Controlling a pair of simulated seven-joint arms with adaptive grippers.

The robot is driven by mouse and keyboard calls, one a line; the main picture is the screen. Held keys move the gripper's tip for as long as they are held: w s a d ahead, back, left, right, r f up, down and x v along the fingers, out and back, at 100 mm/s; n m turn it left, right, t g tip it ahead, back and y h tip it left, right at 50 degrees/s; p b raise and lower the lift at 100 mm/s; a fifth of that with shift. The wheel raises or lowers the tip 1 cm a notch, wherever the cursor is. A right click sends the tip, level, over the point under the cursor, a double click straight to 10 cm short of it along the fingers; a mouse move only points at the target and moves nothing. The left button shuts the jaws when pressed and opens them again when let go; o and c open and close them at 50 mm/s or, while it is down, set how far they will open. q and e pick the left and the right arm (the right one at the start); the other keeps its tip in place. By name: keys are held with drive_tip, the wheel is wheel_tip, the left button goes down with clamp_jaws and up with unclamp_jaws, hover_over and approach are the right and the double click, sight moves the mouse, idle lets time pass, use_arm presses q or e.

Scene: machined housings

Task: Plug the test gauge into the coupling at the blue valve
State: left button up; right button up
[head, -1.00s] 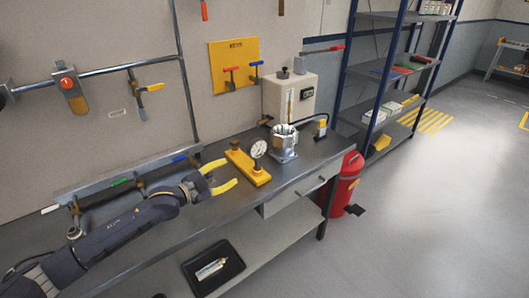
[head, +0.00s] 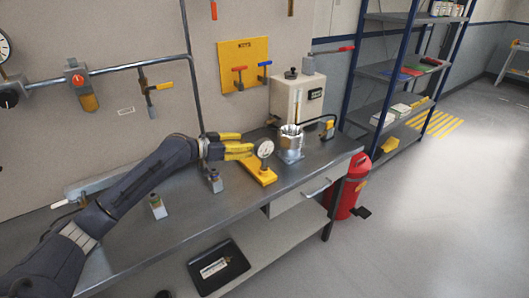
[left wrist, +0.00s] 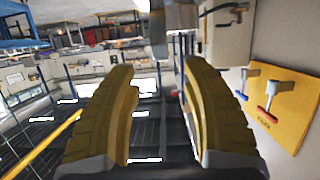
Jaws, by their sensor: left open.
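The test gauge (head: 265,149), with a round white dial, stands upright on a yellow base (head: 260,172) on the bench in the head view. My left gripper (head: 247,145) has yellow fingers and is open, just left of the dial. I cannot tell whether it touches the gauge. In the left wrist view its fingers (left wrist: 160,95) are apart with nothing clearly held between them. The grey valve manifold (head: 88,188) along the wall is mostly behind my left arm. The blue valve and its coupling are hidden or cannot be made out. My right gripper is out of view.
Right of the gauge stand a metal housing (head: 290,143) and a beige box (head: 300,100) with a hose. A yellow board (head: 244,65) with red and blue keys hangs above.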

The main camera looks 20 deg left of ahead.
sight(271, 143)
use_arm(q)
drive_tip(key=shift+x, duration=6.55)
drive_tip(key=shift+a+f, duration=0.1)
clamp_jaws()
